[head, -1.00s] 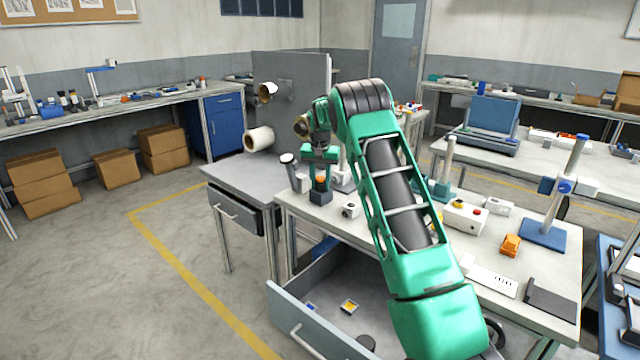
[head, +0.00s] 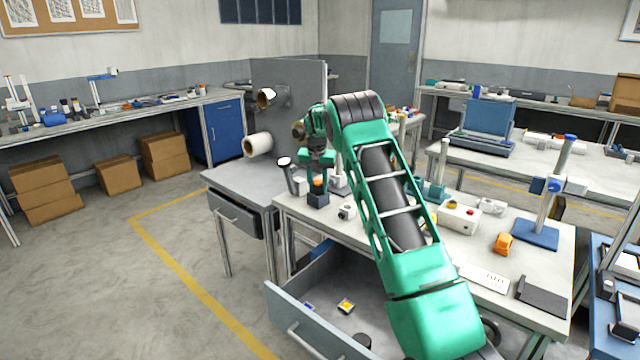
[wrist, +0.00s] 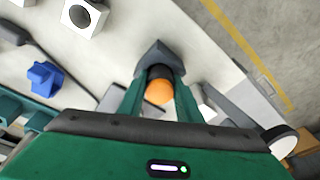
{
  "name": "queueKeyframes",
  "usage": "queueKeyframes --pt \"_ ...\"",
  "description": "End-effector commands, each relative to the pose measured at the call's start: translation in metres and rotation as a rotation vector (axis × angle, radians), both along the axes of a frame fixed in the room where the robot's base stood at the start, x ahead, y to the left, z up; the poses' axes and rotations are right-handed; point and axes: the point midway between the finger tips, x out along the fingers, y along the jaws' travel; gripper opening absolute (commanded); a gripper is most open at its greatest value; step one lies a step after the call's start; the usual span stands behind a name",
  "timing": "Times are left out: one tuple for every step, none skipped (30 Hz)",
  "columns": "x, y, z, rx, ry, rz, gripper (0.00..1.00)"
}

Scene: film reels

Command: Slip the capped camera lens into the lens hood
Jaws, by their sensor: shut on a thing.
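The capped lens, a short black cylinder with an orange cap (wrist: 159,92), is between my fingers in the wrist view. Its orange part also shows in the head view (head: 318,182), below my wrist. My gripper (wrist: 158,82) is shut on it, one green finger on each side. The lens hood looks like the dark grey, angular piece (wrist: 158,56) at the far end of the lens; in the head view it is a dark block (head: 318,200) on the bench. The lens lines up with it, and its lower end is hidden, so I cannot tell how deep it sits.
A white block with a round dark face (head: 347,211) stands close by on the bench. A dark cylinder with a white top (head: 285,163) stands to the left. A blue piece (wrist: 45,78) lies left in the wrist view. An open drawer (head: 320,318) is below.

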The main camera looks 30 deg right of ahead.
Motion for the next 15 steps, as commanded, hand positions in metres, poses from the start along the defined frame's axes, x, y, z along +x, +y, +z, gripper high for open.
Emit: queueKeyframes --pt "-0.014 0.0 -0.032 0.014 0.056 -0.008 0.08" --pt "-0.014 0.0 -0.031 0.013 0.056 -0.008 0.08" --pt "-0.013 0.0 -0.03 0.013 0.056 -0.008 0.08" --pt "-0.013 0.0 -0.03 0.013 0.056 -0.008 0.08" --pt "-0.013 0.0 -0.029 0.013 0.056 -0.008 0.08" --pt "-0.013 -0.001 -0.028 0.013 0.056 -0.008 0.08" --pt "-0.013 -0.001 -0.027 0.013 0.056 -0.009 0.08" --pt "-0.013 -0.001 -0.027 0.013 0.056 -0.009 0.08" --pt "-0.013 -0.001 -0.026 0.013 0.056 -0.009 0.08" --pt "-0.013 -0.001 -0.025 0.013 0.056 -0.009 0.08" --pt "-0.013 -0.001 -0.024 0.013 0.056 -0.009 0.08" --pt "-0.013 -0.001 -0.023 0.013 0.056 -0.009 0.08" --pt "-0.013 -0.001 -0.022 0.013 0.056 -0.009 0.08" --pt "-0.013 -0.001 -0.022 0.013 0.056 -0.009 0.08" --pt "-0.013 -0.001 -0.021 0.013 0.056 -0.009 0.08"
